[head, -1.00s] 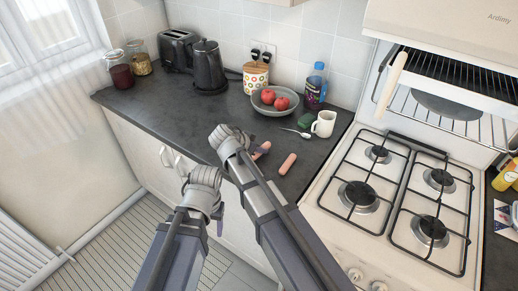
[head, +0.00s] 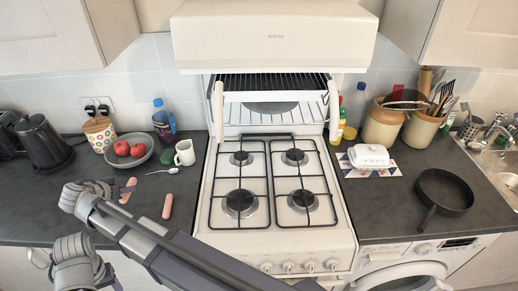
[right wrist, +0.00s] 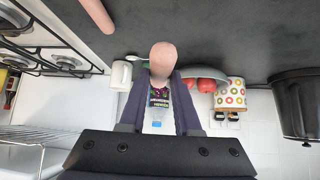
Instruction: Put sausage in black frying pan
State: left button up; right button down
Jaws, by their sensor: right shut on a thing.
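The black frying pan (head: 445,190) sits empty on the right counter in the head view, its handle pointing toward the front left. One sausage (head: 129,186) is at the tip of my right gripper (head: 118,190) over the left counter. In the right wrist view this sausage (right wrist: 162,57) shows between the two dark fingers, which are shut on it. Whether it touches the counter is unclear. A second sausage (head: 167,206) lies on the counter just right of it; it also shows in the right wrist view (right wrist: 97,14). My left arm's wrist is at lower left; its jaws are hidden.
The white stove (head: 275,200) stands between the two counters, its burners empty. A fruit bowl (head: 147,152), a mug (head: 185,152) and a spoon (head: 160,171) are behind the sausages. A white butter dish (head: 368,156) and utensil crocks (head: 385,122) stand near the pan.

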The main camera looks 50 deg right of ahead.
aim_at(435, 190)
jog(key=k+l, duration=0.25)
jog(key=k+l+z, duration=0.15)
jog(key=k+l, duration=0.15)
jog(key=l, duration=0.15)
jog(key=k+l, duration=0.25)
jog(key=k+l+z, duration=0.1)
jog(key=k+l, duration=0.15)
jog(key=l, duration=0.25)
jog(key=k+l+z, duration=0.1)
jog(key=k+l, duration=0.15)
jog(key=l, duration=0.15)
jog(key=k+l, duration=0.2)
jog(key=l, duration=0.2)
jog(key=k+l+z, duration=0.1)
jog(key=k+l, duration=0.15)
jog(key=l, duration=0.15)
